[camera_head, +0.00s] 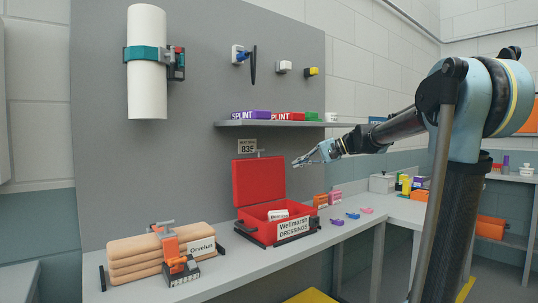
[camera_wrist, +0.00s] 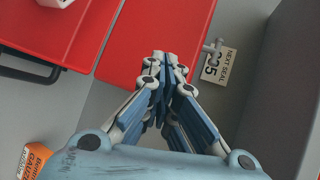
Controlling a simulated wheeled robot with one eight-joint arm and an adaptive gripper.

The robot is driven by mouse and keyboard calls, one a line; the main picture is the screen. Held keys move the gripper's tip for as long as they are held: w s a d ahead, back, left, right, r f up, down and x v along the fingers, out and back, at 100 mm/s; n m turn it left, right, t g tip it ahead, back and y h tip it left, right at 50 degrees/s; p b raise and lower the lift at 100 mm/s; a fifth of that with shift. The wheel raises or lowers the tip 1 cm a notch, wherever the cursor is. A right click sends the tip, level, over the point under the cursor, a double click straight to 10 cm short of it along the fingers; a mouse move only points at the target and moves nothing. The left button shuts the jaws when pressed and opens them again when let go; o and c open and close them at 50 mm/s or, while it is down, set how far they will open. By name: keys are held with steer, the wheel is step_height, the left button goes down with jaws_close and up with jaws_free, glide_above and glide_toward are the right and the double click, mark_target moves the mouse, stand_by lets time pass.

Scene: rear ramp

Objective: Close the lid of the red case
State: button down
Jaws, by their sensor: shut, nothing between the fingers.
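The red case (camera_head: 267,213) sits on the grey bench with its red lid (camera_head: 259,180) raised upright at the back. A label on its front reads Wellmarsh Dressings, and a white packet (camera_head: 278,214) lies inside. In the wrist view the lid (camera_wrist: 172,28) fills the upper middle and part of the case (camera_wrist: 62,30) shows at upper left. My gripper (camera_head: 300,162) is in the air right of the lid's upper part in the head view. In the wrist view my gripper (camera_wrist: 163,58) is shut and empty, its fingertips overlapping the lid's edge; I cannot tell whether they touch.
A tag marked 835 (camera_head: 247,146) is behind the lid. Strapped tan rolls (camera_head: 140,258) lie left of the case. Orange and pink boxes (camera_head: 321,200) and small coloured blocks (camera_head: 352,215) are to its right. A shelf (camera_head: 270,123) with splint boxes hangs above.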

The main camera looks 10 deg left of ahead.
steer(key=w+a+r+y, duration=0.2)
steer(key=w+a+r, duration=0.2)
steer(key=w+r, duration=0.2)
steer(key=x, duration=0.9)
steer(key=shift+s+a+g, duration=0.25)
steer(key=shift+s+g, duration=0.05)
steer(key=shift+s, duration=0.1)
steer(key=shift+a, duration=0.1)
